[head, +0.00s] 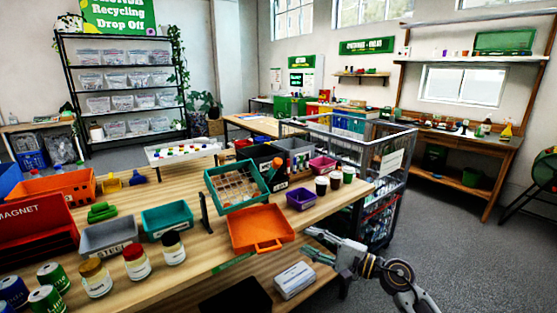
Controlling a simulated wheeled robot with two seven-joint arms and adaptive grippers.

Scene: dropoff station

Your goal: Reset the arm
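My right gripper (318,248) shows low in the head view, right of centre. It is beside the front right edge of the wooden table (215,245), with its arm coming up from the bottom right. Its fingers point left, and they are too small to tell whether they are open or shut. I see nothing clearly held in it. My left gripper is not in the picture.
On the table are an orange tray (258,228), a teal sorting bin (232,186), a purple bin (300,199), a grey bin (108,236) and jars (137,263). A wire cage cart (385,165) stands right of the table. Open floor (450,240) lies at right.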

